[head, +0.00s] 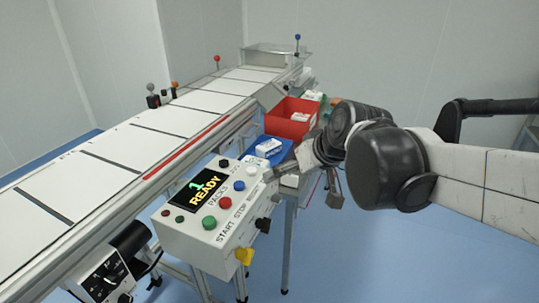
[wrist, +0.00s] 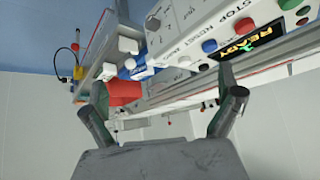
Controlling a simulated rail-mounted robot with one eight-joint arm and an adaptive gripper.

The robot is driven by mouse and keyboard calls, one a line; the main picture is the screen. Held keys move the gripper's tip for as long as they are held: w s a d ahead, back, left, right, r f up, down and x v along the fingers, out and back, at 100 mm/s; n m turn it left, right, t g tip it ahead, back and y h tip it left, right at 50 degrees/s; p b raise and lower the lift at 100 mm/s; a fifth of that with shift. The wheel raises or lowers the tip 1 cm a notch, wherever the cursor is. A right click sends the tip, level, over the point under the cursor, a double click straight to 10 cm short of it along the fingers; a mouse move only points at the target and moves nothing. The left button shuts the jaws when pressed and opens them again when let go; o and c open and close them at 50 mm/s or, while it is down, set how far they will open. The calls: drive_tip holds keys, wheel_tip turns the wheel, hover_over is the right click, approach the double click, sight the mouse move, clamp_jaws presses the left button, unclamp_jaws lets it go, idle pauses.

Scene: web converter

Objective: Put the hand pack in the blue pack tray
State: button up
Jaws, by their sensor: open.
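A small white pack (head: 269,147) lies in the blue tray (head: 246,153) just behind the control box. In the wrist view the white pack (wrist: 130,63) and a bit of the blue tray (wrist: 142,73) show beyond my fingers. Another white pack (head: 299,117) sits in the red bin (head: 283,125) behind the blue tray. I cannot tell which pack is the hand pack. My gripper (wrist: 160,85) is open, with nothing seen between its two spread fingers. In the head view it is right of the control box and near the blue tray, partly hidden by my arm.
The control box (head: 205,240) with buttons, knobs and a READY display stands in front of the blue tray. The white conveyor (head: 130,140) with a red-edged rail runs along the left. A clear bin (head: 275,55) stands at its far end.

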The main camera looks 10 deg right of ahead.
drive_tip(key=s+d+f+m+h, duration=0.1)
drive_tip(key=s+f+h, duration=0.1)
drive_tip(key=s, duration=1.2)
drive_tip(key=shift+d+f+m, duration=0.2)
drive_tip(key=shift+f+m, duration=0.2)
drive_tip(key=shift+f, duration=0.15)
wheel_tip(320, 180, up, 10)
drive_tip(key=p, duration=1)
drive_tip(key=shift+r, duration=0.15)
